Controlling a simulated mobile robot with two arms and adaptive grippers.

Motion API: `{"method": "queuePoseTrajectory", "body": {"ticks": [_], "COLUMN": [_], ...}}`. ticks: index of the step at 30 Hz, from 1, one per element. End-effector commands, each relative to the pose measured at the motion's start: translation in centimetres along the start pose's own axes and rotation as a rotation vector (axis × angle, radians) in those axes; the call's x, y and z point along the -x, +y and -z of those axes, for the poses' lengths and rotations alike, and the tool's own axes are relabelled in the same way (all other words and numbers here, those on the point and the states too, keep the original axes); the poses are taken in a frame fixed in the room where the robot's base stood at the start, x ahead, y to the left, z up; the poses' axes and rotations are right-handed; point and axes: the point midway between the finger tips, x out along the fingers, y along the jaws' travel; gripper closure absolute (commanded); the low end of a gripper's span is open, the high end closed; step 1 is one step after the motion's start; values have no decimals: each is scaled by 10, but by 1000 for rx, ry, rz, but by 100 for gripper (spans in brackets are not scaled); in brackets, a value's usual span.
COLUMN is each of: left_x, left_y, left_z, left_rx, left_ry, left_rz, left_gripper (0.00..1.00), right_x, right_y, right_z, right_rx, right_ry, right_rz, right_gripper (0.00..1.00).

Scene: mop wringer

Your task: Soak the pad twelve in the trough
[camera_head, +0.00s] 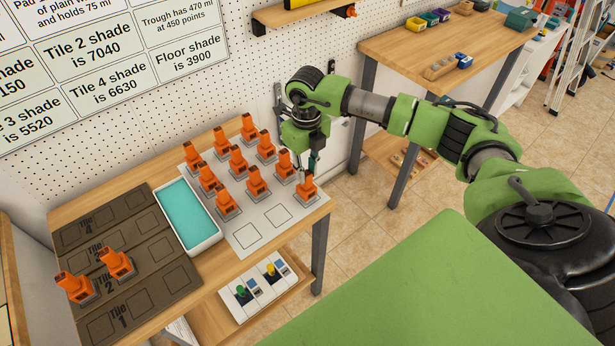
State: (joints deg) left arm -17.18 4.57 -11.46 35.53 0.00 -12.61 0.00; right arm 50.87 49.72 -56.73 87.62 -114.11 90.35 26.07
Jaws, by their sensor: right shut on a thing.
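The white trough (216,233) holds teal liquid and stands between the dark tile board (160,292) and the white sheet (240,248). Several grey pads with orange handles stand in rows on the sheet; their numbers are too small to read. My right gripper (311,168) points down at the sheet's right corner. It is shut on the handle of the rightmost pad (307,190), which is at or close above the sheet. I cannot tell which number it bears. My left gripper is not in view.
Two more orange-handled pads (117,264) (75,288) stand on the Tile 2 strip. The sheet's front row has two empty outlined squares. A white box (266,293) with coloured knobs sits on the shelf below. A pegboard wall with shade signs (93,48) rises behind the table.

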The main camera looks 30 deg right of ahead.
Motion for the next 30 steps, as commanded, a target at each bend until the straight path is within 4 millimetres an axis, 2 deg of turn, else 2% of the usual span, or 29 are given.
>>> {"method": "queuePoseTrajectory", "body": {"ticks": [1, 3, 16, 30], "left_x": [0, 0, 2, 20], "left_y": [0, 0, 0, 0], "left_z": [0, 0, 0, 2], "left_rx": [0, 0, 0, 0], "left_ry": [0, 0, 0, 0], "left_rz": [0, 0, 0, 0], "left_gripper": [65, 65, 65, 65], "right_x": [0, 0, 4, 32], "right_y": [0, 0, 0, 0], "right_z": [0, 0, 0, -1], "right_rx": [0, 0, 0, -1], "right_ry": [0, 0, -1, -2], "right_rz": [0, 0, 0, 0], "right_gripper": [87, 99, 99, 99]}}
